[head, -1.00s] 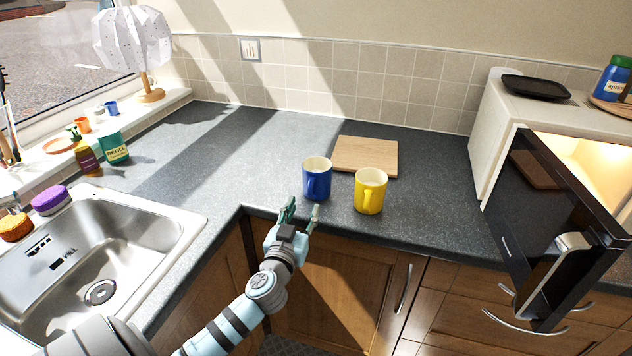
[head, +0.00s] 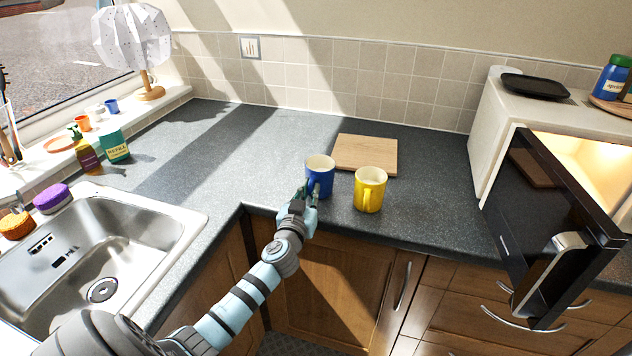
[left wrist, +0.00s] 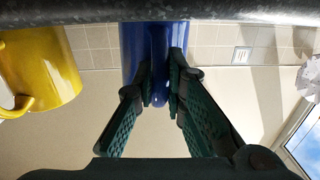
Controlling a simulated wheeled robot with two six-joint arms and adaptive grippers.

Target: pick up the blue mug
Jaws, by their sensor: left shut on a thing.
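The blue mug (head: 321,172) stands upright on the dark worktop, left of a yellow mug (head: 370,189). My left gripper (head: 312,191) reaches it from the front and is shut on its handle side. In the left wrist view the blue mug (left wrist: 140,40) shows upside down, with its handle between my two green fingers (left wrist: 160,88). The mug appears to rest on the worktop still. The yellow mug (left wrist: 40,65) also shows in the left wrist view, a little apart. My right gripper is not in view.
A wooden board (head: 365,155) lies just behind the mugs. A microwave with its dark door (head: 545,225) swung open stands at the right. A steel sink (head: 100,250) is at the left. The worktop (head: 240,160) left of the mugs is clear.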

